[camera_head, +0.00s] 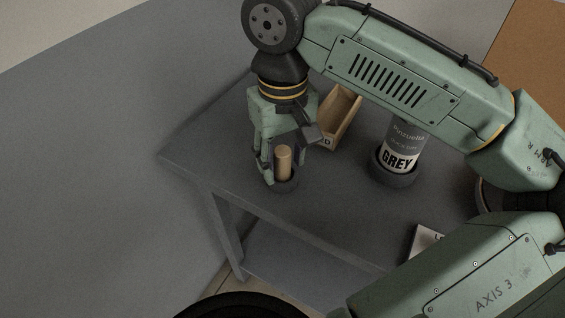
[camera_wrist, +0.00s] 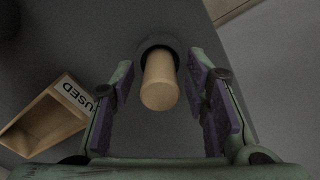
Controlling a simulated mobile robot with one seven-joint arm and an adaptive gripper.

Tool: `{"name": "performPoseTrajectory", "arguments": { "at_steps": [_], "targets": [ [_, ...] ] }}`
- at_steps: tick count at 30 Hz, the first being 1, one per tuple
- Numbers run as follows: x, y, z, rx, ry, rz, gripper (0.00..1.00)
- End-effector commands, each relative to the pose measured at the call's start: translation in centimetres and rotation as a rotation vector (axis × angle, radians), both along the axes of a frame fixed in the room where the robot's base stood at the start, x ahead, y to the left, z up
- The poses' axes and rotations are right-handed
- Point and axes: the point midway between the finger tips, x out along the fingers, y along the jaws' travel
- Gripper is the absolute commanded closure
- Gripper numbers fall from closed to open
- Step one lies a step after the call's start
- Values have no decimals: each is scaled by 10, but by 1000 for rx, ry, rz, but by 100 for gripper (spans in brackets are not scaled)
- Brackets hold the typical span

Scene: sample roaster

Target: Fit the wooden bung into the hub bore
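The wooden bung (camera_head: 284,160) is a pale tan cylinder standing upright near the left end of the dark table. Its base is in a dark round holder (camera_head: 287,186); the wrist view shows the bung (camera_wrist: 159,88) end-on with the holder's dark rim (camera_wrist: 154,41) behind it. My gripper (camera_head: 286,158) points down over it with its fingers open, one on each side. In the wrist view a gap shows between the bung and each purple finger pad. I cannot make out the hub bore for sure.
An open wooden box (camera_head: 344,112) marked "USED" in the wrist view stands beside my gripper. A can labelled GREY (camera_head: 402,150) stands in a dark round holder to the right. A white printed item (camera_head: 425,240) lies near the front, partly hidden by my arm. The table's left edge is close.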

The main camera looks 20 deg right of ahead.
Motion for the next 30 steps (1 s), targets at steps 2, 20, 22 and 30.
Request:
{"name": "performPoseTrajectory", "arguments": {
  "at_steps": [2, 20, 22, 30],
  "targets": [
    [0, 0, 0, 0, 0, 0, 66],
    [0, 0, 0, 0, 0, 0, 100],
    [0, 0, 0, 0, 0, 0, 100],
    [1, 0, 10, -1, -2, -1, 100]
  ]
}}
